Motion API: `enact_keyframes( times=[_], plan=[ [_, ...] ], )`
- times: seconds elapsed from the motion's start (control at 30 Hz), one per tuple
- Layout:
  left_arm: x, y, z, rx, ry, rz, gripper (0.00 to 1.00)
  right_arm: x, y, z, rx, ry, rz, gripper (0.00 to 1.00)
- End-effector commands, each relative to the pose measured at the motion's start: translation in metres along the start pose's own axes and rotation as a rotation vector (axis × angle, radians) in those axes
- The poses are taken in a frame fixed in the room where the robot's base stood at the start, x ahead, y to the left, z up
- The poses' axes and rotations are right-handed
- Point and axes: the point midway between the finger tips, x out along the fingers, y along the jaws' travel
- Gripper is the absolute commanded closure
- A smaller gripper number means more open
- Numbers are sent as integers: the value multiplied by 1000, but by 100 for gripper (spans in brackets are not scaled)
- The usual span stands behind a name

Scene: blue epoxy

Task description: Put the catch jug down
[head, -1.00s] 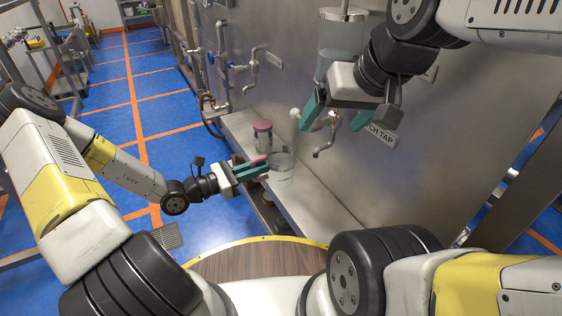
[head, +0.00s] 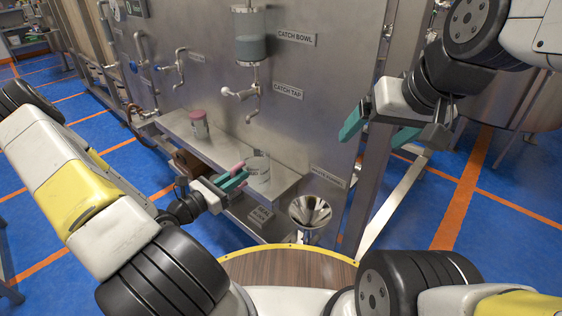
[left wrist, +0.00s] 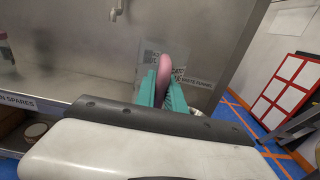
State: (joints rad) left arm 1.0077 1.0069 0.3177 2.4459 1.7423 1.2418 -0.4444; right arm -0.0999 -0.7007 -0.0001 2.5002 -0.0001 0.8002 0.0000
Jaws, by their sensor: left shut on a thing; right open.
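The catch jug (head: 259,176) is a clear vessel with a pink handle, and it looks upright. In the head view it is at the right part of the steel shelf; I cannot tell whether its base touches the shelf. My left gripper (head: 236,181) is shut on the pink handle, coming from the left. In the left wrist view the pink handle (left wrist: 164,76) stands between the green fingers, with the clear body faint behind it. My right gripper (head: 377,128) is open and empty, in front of the panel's right edge.
A jar with a pink lid (head: 199,126) stands further left on the shelf (head: 222,152). The catch tap (head: 252,95) hangs under the catch bowl (head: 250,38). A steel funnel (head: 310,211) sits right of the shelf, below the waste label (head: 328,177).

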Motion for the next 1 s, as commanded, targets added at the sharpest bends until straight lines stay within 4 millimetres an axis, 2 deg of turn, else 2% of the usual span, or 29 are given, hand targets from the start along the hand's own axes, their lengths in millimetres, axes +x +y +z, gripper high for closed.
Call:
enact_keyframes(
  times=[0.17, 0.6, 0.73, 0.97, 1.0],
  plan=[
    [2, 16, -1, 6, 1, 21, 100, 0, 0, 0, 0, -1, 0, 16],
    [64, 108, -11, 6, 0, 19, 100, 0, 0, 0, 0, -1, 0, 16],
    [75, 125, -13, 4, 0, 19, 100, 0, 0, 0, 0, 0, 0, 16],
    [84, 138, -15, 3, 1, 19, 100, 0, 0, 0, 0, 0, 0, 16],
    [84, 139, -20, 0, 2, 20, 100, 0, 0, 0, 0, 0, 0, 16]
  ],
)
